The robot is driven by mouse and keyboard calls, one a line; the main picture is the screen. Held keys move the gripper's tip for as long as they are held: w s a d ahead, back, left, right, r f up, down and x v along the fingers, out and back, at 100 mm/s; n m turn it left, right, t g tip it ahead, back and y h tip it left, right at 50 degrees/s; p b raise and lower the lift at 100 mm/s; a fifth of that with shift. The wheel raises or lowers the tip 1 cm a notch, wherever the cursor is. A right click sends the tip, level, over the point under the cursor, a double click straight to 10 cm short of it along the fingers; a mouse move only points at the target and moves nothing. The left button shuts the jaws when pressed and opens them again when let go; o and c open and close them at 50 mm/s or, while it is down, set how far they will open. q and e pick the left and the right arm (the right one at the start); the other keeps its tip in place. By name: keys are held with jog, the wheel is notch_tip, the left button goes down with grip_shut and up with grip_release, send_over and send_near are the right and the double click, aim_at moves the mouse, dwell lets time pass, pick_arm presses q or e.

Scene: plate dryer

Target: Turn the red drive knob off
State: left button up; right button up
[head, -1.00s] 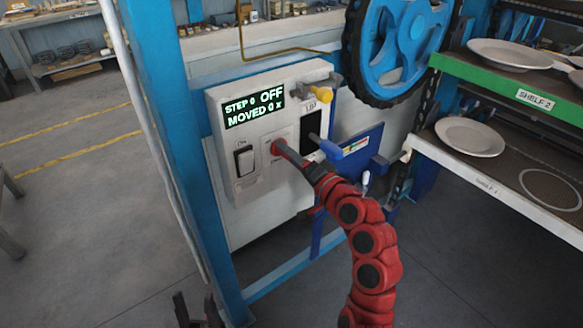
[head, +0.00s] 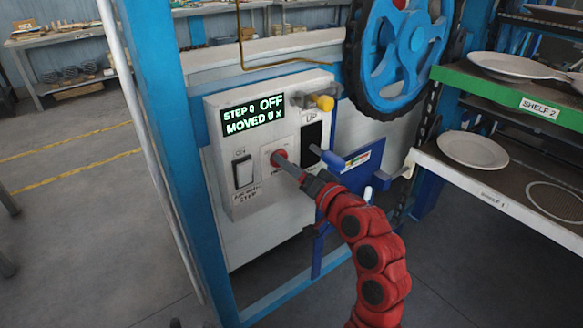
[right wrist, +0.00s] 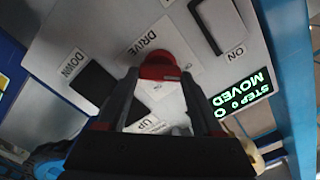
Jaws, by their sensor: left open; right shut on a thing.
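The red drive knob (head: 281,155) sits on the front of the white control box (head: 222,196). In the right wrist view, the red knob (right wrist: 158,66) is between my two fingertips, under the word DRIVE. My right gripper (right wrist: 158,78) is shut on the knob. In the head view, my right gripper (head: 283,162) reaches the knob from the lower right and hides part of it. The box's display (head: 253,115) reads STEP 0, OFF, MOVED 0. Only the fingertips of my left gripper (head: 191,324) show at the bottom edge, apart and away from the box.
A blue wheel (head: 405,50) and shelves with plates (head: 473,150) stand further right.

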jog(key=shift+f, duration=0.15)
jog(key=o, duration=1.4)
jog(key=shift+c, duration=0.2)
jog(key=shift+s, duration=0.1)
jog(key=p+v, duration=0.8)
jog(key=v, duration=0.9)
jog(key=shift+p, duration=0.35)
jog(key=shift+d, duration=0.1)
